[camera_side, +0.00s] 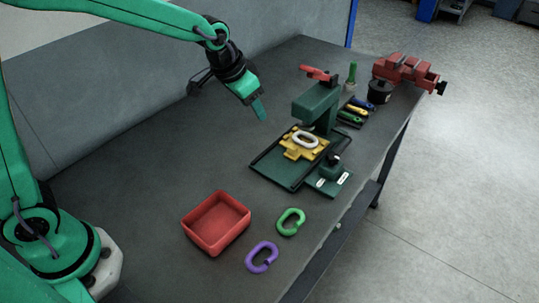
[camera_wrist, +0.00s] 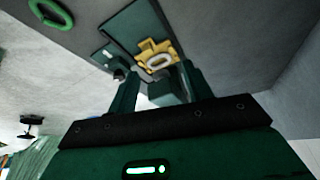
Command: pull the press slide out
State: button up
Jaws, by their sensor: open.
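The green press (camera_side: 316,106) stands on the bench with a red handle (camera_side: 318,75) on top. The yellow press slide (camera_side: 289,149) lies in front of it on a dark green, rimmed base (camera_side: 270,174). A pale oval link (camera_side: 305,140) rests on the slide. My gripper (camera_side: 262,109) is in the air to the left of the press, apart from it, with its fingers down. In the wrist view my gripper (camera_wrist: 157,72) shows two spread fingers with nothing held. The slide (camera_wrist: 147,48) shows beyond them, partly hidden by the link (camera_wrist: 159,60).
A green box with a black knob (camera_side: 333,159) sits beside the base. A red tray (camera_side: 187,226), a green link (camera_side: 282,228) and a purple link (camera_side: 262,267) lie at the front. Screwdrivers (camera_side: 355,109) and a red vise (camera_side: 405,69) stand behind. The bench's left is clear.

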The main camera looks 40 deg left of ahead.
jog(key=m, duration=0.1)
send_near(292, 147)
jog(key=w, duration=0.1)
jog(key=shift+a+f+g, duration=0.2)
jog(key=shift+f+g, duration=0.05)
jog(key=shift+g, duration=0.05)
jog(key=shift+w+f, duration=0.1)
jog(key=shift+f, duration=0.05)
jog(key=shift+d+x, duration=0.15)
jog(key=shift+x, duration=1.7)
jog(key=shift+d+x, duration=0.1)
jog(key=shift+x, duration=1.75)
grip_shut()
